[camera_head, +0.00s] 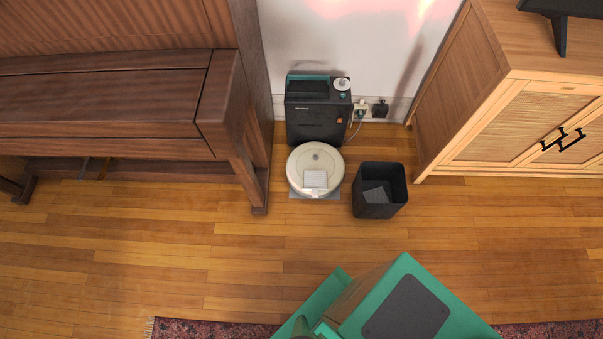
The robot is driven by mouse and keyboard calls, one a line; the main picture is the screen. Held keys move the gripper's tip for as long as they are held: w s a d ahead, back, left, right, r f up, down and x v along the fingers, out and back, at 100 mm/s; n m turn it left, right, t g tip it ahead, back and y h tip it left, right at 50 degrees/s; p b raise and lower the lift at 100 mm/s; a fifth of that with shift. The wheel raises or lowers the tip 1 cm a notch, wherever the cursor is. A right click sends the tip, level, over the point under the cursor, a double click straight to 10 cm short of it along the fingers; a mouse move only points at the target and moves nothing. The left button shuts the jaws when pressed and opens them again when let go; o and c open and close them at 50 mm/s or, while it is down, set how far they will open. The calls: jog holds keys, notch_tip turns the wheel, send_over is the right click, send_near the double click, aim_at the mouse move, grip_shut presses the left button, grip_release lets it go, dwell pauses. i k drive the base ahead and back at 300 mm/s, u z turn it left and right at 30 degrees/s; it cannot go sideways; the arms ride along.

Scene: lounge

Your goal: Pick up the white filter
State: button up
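A pale, whitish square piece (315,179) lies on top of a round white robot vacuum (303,160) at the middle of the head view. It is the likeliest white filter, but it is too small to be certain. A grey flat piece (376,195) lies inside an open black bin (373,212) just right of the vacuum; I cannot tell what it is. My gripper's fingers do not show in this view.
A dark box with a teal top (318,112) stands behind the vacuum against the wall, with a round white part (341,84) on top. A piano (105,105) is at left and a wooden cabinet (520,120) at right. Bare floor (260,250) lies in front; a red rug (210,328) is nearest.

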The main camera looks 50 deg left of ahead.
aim_at(315, 181)
jog(key=u, duration=1.6)
